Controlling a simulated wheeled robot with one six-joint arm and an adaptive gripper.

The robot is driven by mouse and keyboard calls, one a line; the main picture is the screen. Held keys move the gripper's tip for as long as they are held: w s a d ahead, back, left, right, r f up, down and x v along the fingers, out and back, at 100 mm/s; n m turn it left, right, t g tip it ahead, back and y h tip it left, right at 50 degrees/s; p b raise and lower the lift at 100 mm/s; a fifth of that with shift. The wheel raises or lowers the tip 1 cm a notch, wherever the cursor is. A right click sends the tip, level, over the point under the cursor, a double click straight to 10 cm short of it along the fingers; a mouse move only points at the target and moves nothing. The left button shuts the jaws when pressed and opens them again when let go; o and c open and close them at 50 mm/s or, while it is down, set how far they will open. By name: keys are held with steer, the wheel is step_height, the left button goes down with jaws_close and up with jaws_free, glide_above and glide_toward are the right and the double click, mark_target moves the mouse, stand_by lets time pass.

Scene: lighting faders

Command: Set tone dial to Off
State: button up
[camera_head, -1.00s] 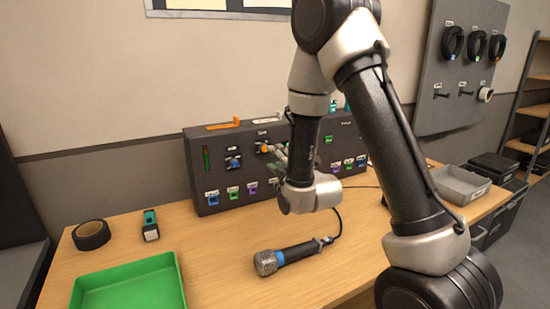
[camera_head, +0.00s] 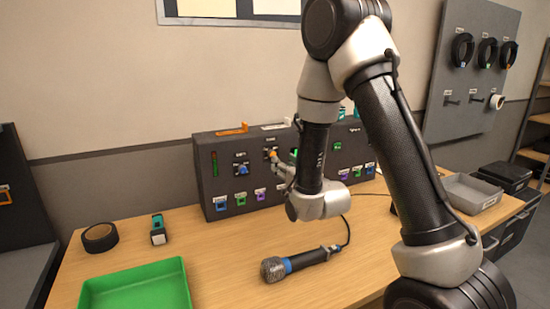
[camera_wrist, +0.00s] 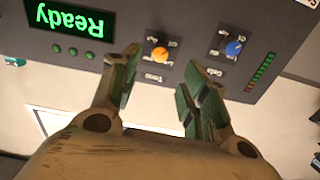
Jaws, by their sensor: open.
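The tone dial is an orange knob (camera_wrist: 159,53) on the dark panel, with a small label reading "Tone" beside it in the wrist view. In the head view the orange knob (camera_head: 273,154) shows just left of my gripper's tip. My gripper (camera_wrist: 163,82) is open and empty. In the wrist view its two fingers stand to the left and right of the knob, with the knob between and a little beyond their tips. I cannot tell whether they touch it. The small setting marks around the knob are too blurred to read surely. The panel (camera_head: 211,201) stands upright at the table's back.
A blue knob (camera_wrist: 233,48) sits beside the orange one. A green "Ready" display (camera_wrist: 70,20) is on the panel. Several coloured faders line its lower front. A microphone (camera_head: 300,261), a tape roll (camera_head: 100,238) and a green tray (camera_head: 135,285) are on the table.

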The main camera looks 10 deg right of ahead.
mark_target(272, 154)
steer(key=w+a, duration=0.1)
steer(key=w, duration=0.6)
steer(key=shift+w+a, duration=0.2)
steer(key=shift+a, duration=0.05)
jaws_close()
